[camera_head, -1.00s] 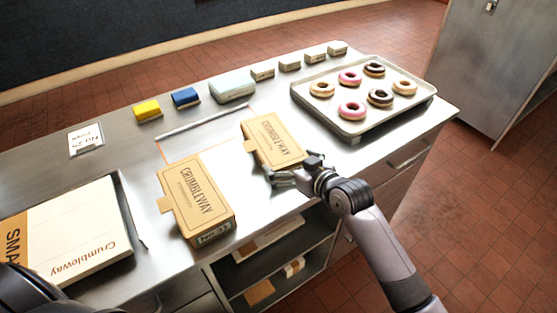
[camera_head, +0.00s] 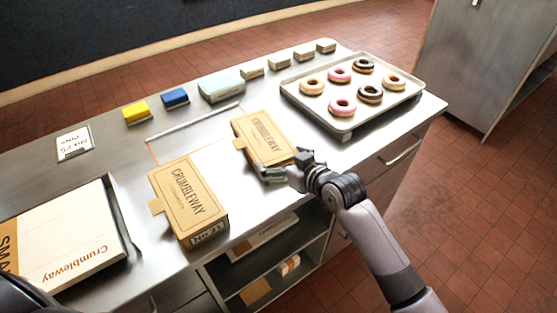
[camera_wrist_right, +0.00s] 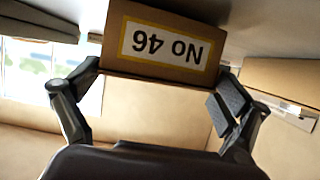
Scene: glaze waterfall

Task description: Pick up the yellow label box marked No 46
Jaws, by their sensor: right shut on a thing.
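The box with the yellow-bordered label No 46 (camera_wrist_right: 160,45) is a brown carton, and its label reads upside down in the right wrist view. In the head view it is the farther Crumbleway carton (camera_head: 262,135), lying on the steel counter. My right gripper (camera_head: 272,172) is at its near end. In the right wrist view my right gripper (camera_wrist_right: 162,78) has a finger on each side of the labelled end and is shut on it. The label is hidden in the head view. My left gripper is not in view.
A second Crumbleway carton (camera_head: 188,198) lies to the left, near the counter's front edge. A tray (camera_head: 336,125) of several donuts is at the right. Yellow (camera_head: 136,112) and blue (camera_head: 175,98) blocks stand behind. A large flat box (camera_head: 70,235) is at the left.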

